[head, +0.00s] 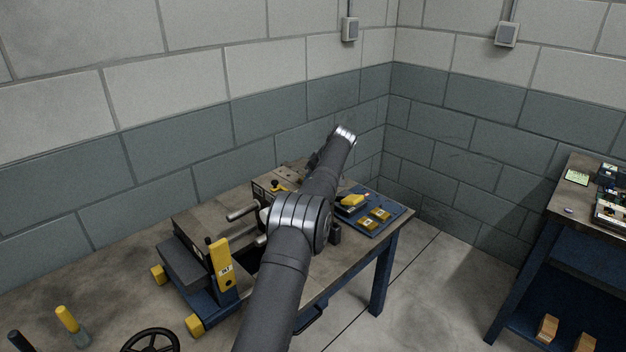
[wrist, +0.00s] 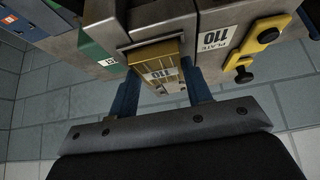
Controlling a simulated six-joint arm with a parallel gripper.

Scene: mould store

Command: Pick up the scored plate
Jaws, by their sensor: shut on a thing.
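The plate (wrist: 152,54) is a yellow-brown piece with lines across its face and a white label reading 110. In the wrist view it sits at the mouth of a grey metal block (wrist: 135,22), and I cannot tell how far it is inside. My gripper (wrist: 160,78) has its two blue fingers on either side of the plate, shut on it. A "PLATE 110" label (wrist: 215,38) is on the grey face to the right. In the head view my arm hides the gripper and the plate.
Yellow clamps with black knobs (wrist: 258,32) stick out right of the plate. In the head view, a blue mat (head: 393,221) with yellow pieces lies on the bench (head: 205,212). A blue trolley (head: 205,284) stands in front. Another bench (head: 571,170) stands at right.

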